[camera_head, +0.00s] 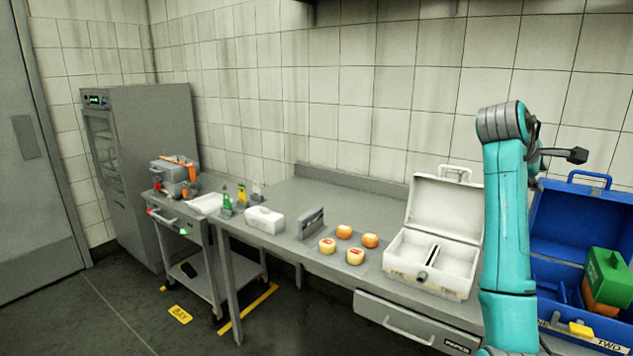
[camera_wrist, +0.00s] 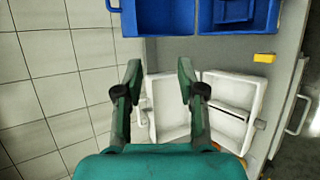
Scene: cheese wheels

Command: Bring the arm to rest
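My arm (camera_head: 508,225) stands upright in the right part of the head view, its upper part bent over above the counter. My gripper (camera_wrist: 160,75) shows in the wrist view with its two fingers spread wide apart and nothing between them. Beyond the fingers, and apart from them, lie the open white case (camera_wrist: 165,98) and the open blue case (camera_wrist: 167,17). In the head view my gripper's fingers are not clearly seen.
Several small cheese wheels (camera_head: 355,256) sit on the counter (camera_head: 300,195), left of the white case (camera_head: 408,262). The blue case (camera_head: 568,218) at right holds green and orange things. A white box (camera_head: 264,220) and a grey rack (camera_head: 311,224) stand left. A trolley (camera_head: 196,283) is further left.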

